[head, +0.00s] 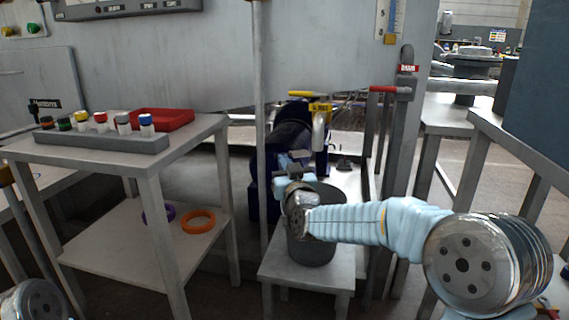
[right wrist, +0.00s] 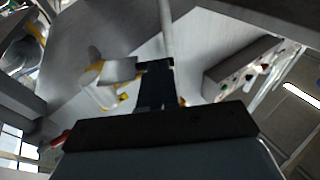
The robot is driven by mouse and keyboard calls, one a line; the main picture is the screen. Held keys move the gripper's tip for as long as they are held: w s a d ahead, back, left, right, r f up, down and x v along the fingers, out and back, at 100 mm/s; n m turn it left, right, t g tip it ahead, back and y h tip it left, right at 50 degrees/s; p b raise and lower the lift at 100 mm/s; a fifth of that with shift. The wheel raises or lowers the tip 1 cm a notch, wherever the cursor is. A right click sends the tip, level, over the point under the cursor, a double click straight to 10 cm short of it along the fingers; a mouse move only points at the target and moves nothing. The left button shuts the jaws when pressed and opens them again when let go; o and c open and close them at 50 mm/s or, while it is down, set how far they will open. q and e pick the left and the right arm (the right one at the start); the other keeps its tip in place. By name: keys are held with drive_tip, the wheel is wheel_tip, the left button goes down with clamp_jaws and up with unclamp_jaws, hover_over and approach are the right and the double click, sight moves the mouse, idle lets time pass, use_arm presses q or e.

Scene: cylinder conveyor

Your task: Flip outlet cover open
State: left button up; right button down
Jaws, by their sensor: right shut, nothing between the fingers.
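The outlet is a dark blue and black rounded housing (head: 292,132) behind the grey bucket (head: 325,205) in the head view. I cannot clearly tell its cover apart from it, or whether the cover is open. My right gripper (head: 285,163) is in front of the housing's lower part, above the bucket. In the right wrist view its dark fingers (right wrist: 155,85) are together and hold nothing. A small pale grey plate (right wrist: 118,70) shows beside the fingertips; I cannot tell whether they touch. My left gripper is out of view.
A grey bench (head: 205,135) on the left holds a rack of coloured-cap cylinders (head: 100,138) and a red tray (head: 162,119). Orange (head: 198,221) and purple rings lie on its shelf. A thin post (head: 260,130) stands left of the gripper. Yellow- and red-handled pipes are close right.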

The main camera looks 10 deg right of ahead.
drive_tip(key=shift+w, duration=0.1)
drive_tip(key=w+a, duration=0.1)
drive_tip(key=w+a+b, duration=0.1)
drive_tip(key=w, duration=0.1)
drive_tip(key=shift+a+r+b, duration=0.1)
drive_tip(key=shift+a+b, duration=0.1)
drive_tip(key=shift+b, duration=0.1)
drive_tip(key=shift+s, duration=0.1)
